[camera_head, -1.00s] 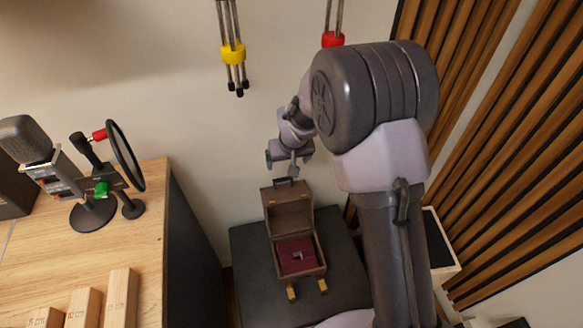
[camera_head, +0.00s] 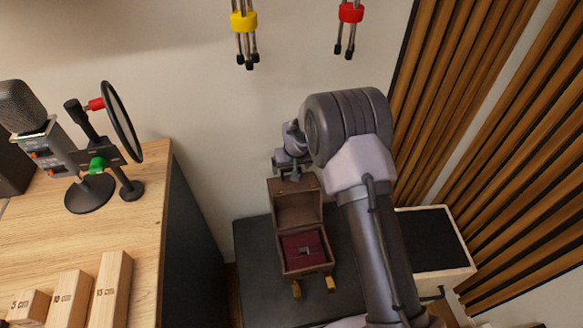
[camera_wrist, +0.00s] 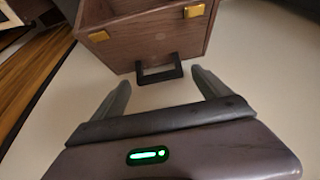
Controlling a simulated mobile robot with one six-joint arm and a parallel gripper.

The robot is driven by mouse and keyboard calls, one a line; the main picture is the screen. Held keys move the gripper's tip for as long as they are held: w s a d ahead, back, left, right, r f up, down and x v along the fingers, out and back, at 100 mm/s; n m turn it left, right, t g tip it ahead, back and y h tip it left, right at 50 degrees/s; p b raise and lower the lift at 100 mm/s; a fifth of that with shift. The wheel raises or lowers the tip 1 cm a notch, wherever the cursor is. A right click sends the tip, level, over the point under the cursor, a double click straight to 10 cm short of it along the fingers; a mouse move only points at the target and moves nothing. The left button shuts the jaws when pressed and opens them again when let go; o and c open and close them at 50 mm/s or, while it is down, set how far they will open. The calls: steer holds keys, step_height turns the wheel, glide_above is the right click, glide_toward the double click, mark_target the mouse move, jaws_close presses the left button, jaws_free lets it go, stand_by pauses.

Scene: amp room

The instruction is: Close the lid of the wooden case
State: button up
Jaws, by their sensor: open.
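The wooden case (camera_head: 306,266) stands open on a dark flat surface, with red lining inside. Its lid (camera_head: 297,208) is raised upright at the back, towards the wall. In the wrist view the lid (camera_wrist: 150,38) shows brass latch plates and a black handle (camera_wrist: 159,74) on its edge. My gripper (camera_head: 296,177) is at the lid's top edge. In the wrist view my gripper (camera_wrist: 160,84) is open, with its two fingers on either side of the handle and apart from it. Whether anything touches the lid cannot be told.
A dark stand top (camera_head: 258,262) carries the case. A wooden desk (camera_head: 140,225) with a microphone (camera_head: 28,112), a pop filter (camera_head: 124,120) and wooden blocks (camera_head: 112,285) is at the left. A dark-topped wooden cabinet (camera_head: 432,240) is at the right. Wall stands close behind.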

jaws_close()
steer(key=shift+s+r, duration=0.1)
steer(key=shift+r, duration=0.05)
